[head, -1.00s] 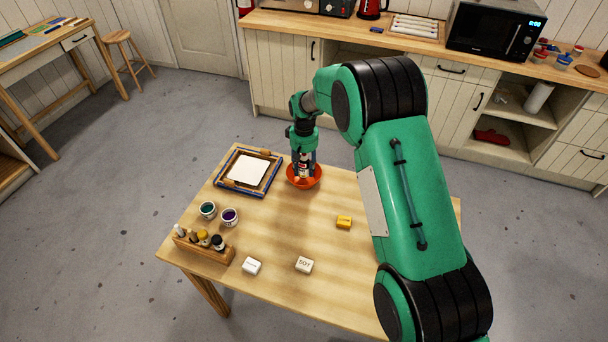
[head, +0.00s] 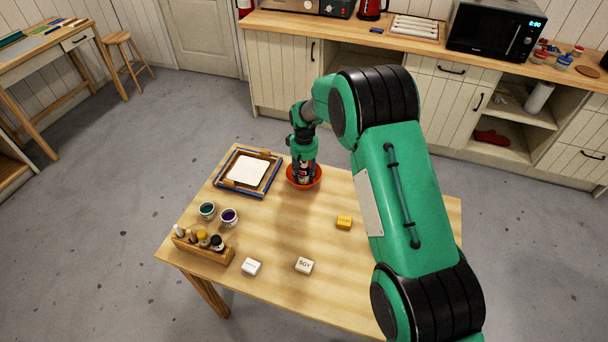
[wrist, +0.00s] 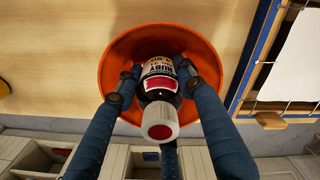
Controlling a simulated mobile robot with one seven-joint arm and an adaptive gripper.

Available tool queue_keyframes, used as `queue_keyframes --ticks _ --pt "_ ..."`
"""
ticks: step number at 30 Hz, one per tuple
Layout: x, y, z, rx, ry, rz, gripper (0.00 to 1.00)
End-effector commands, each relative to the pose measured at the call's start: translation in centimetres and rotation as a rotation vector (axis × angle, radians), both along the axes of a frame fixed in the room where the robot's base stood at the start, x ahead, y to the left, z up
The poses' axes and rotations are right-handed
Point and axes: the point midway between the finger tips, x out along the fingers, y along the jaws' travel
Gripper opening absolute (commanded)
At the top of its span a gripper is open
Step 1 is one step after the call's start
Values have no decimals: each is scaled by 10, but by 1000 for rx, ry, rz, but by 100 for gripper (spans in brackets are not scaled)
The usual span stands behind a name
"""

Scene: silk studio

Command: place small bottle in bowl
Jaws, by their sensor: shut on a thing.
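The small bottle (wrist: 160,83) has a pale cap and a white and red label reading "RUBY". My gripper (wrist: 157,80) is shut on it, with fingers on both sides. In the wrist view the bottle is over the inside of the orange bowl (wrist: 115,55). In the head view the bowl (head: 318,180) stands on the wooden table near its far edge. My gripper (head: 303,172) points down into it there, with the bottle between its fingers. Whether the bottle touches the bowl's bottom is hidden.
A framed screen (head: 249,169) lies just left of the bowl. Two small jars (head: 218,213) and a wooden rack (head: 203,247) of bottles stand at the left. A yellow block (head: 344,222) and two white blocks (head: 278,266) lie nearer. The table's middle is clear.

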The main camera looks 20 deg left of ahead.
Motion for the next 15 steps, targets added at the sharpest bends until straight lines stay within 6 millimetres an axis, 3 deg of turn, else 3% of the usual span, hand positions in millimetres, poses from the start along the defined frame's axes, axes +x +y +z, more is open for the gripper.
queue_keyframes --ticks 1,2,3,15 --pt "0 0 -2 0 0 0 10" --pt "0 0 -2 0 0 0 40" --pt "0 0 -2 0 0 0 46" --pt "0 0 1 0 0 0 46"
